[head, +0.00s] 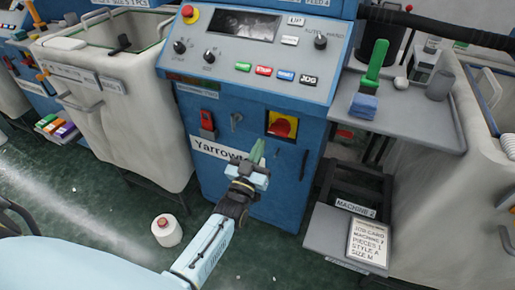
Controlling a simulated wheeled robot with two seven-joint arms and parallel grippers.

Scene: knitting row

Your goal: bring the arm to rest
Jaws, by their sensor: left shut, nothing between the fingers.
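My left gripper (257,150) is at the end of the light blue arm that rises from the bottom of the head view. Its fingers are shut with nothing between them. It is in front of the blue machine cabinet (222,180), over the right end of the white name label, hiding part of it. Whether it touches the cabinet cannot be told. My right gripper is not in view.
The control panel (225,65) is above the gripper, and a red switch on a yellow plate (282,126) is close right. Cloth bins (125,120) flank the cabinet. A white cone (167,230) stands on the green floor. A grey shelf (425,125) is at right.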

